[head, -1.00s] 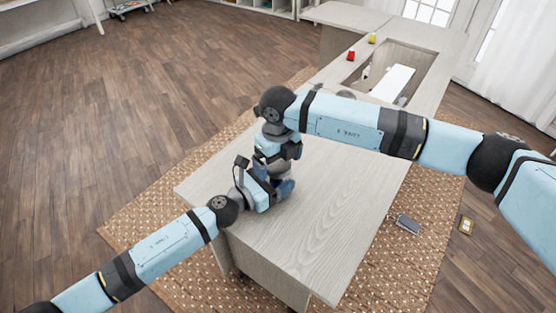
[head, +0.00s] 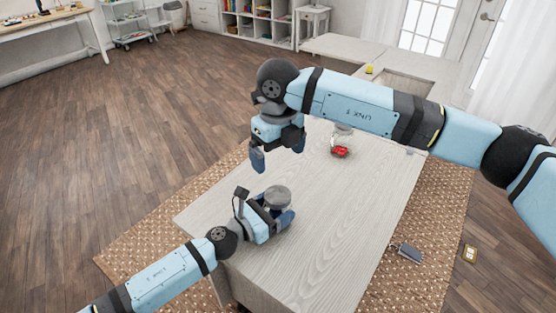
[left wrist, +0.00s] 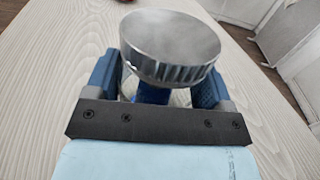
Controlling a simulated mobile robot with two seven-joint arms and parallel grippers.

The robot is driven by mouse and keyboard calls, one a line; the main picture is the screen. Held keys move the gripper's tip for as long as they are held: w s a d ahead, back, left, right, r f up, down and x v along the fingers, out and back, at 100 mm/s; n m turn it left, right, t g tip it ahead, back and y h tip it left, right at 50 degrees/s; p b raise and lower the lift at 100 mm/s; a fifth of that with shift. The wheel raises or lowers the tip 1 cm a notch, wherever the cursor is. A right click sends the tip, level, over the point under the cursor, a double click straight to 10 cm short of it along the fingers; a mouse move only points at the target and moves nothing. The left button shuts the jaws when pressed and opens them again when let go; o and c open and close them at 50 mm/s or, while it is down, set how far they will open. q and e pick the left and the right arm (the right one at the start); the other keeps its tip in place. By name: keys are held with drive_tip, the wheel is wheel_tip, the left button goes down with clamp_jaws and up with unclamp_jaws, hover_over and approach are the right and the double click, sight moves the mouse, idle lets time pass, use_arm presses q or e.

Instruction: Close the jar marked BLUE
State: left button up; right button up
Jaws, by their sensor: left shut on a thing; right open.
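A jar with blue contents (left wrist: 152,95) stands upright between the fingers of my left gripper (head: 279,208), which is shut on its body. A round grey metal lid (left wrist: 170,45) sits on top of this jar; it also shows in the head view (head: 278,194). Whether the lid is screwed tight cannot be told. The jar's marking is hidden. My right gripper (head: 277,158) is open and empty, above and behind the lid, clear of it.
A clear jar with red contents (head: 341,150) stands farther back on the pale wooden cabinet top (head: 318,235). A small yellow object (head: 369,69) is beyond my right arm. The front right of the top is bare. A dark grey object (head: 408,252) is off the right edge.

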use_arm(q)
drive_tip(key=o, duration=1.7)
drive_tip(key=b+v, duration=0.1)
drive_tip(key=v, duration=1.1)
drive_tip(key=shift+s+a, duration=0.2)
drive_tip(key=shift+a, duration=0.05)
drive_tip(key=shift+s+a, duration=0.35)
drive_tip(key=shift+a, duration=0.1)
drive_tip(key=shift+s, duration=0.1)
